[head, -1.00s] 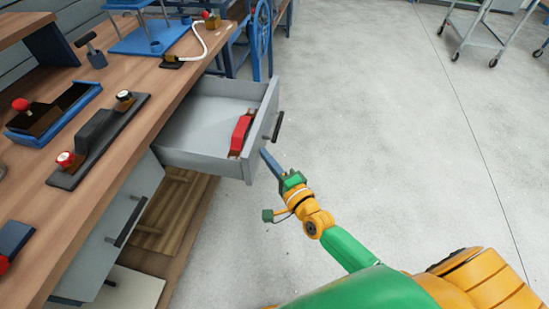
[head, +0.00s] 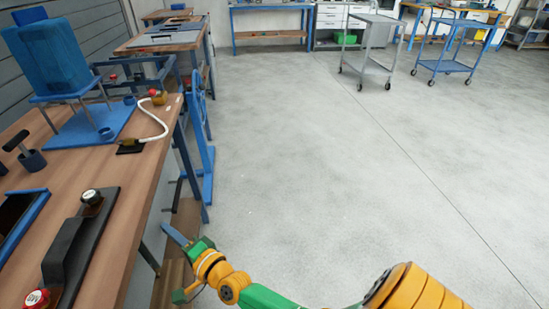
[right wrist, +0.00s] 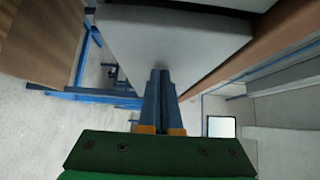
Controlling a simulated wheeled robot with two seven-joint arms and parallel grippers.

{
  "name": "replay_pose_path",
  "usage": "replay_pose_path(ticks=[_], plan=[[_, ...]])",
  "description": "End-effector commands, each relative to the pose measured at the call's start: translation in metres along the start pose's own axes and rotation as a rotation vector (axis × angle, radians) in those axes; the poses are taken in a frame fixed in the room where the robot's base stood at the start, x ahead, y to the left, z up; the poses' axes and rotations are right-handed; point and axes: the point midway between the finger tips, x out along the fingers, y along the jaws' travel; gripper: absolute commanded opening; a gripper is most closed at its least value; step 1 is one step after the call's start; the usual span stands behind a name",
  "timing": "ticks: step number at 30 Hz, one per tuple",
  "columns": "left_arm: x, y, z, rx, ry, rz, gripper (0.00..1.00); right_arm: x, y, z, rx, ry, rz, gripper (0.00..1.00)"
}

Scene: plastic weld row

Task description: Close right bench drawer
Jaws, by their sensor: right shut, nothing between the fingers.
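The right bench drawer shows its grey front (head: 152,222) under the wooden bench top's edge in the head view. It no longer sticks out visibly and looks pushed in; I cannot tell whether it is fully flush. A dark handle (head: 148,258) shows on the front. My right gripper (head: 173,234) is shut and empty, its blue fingers pointing at the bench front. In the right wrist view the shut fingers (right wrist: 160,75) reach a grey panel (right wrist: 170,40), probably the drawer front; contact is unclear. The drawer's inside is hidden. My left gripper is out of view.
The wooden bench top (head: 130,180) holds a black fixture (head: 75,240) and a blue stand (head: 85,125). A blue wheel frame (head: 203,140) stands past the bench end. The floor (head: 330,170) to the right is clear up to the carts (head: 370,45).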

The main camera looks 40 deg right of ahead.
Motion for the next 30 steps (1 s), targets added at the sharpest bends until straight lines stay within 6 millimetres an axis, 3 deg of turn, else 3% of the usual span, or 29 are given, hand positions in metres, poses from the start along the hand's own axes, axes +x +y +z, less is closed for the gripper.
replay_pose_path(ticks=[9, 30], plan=[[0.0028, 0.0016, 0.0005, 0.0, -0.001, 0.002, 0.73, 0.0105, -0.0002, 0.0104, 0.0, 0.0, 0.0, 0.0], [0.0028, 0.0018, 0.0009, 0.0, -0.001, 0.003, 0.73, 0.0114, -0.0019, 0.0114, 0.0, -0.002, -0.004, 0.0]])
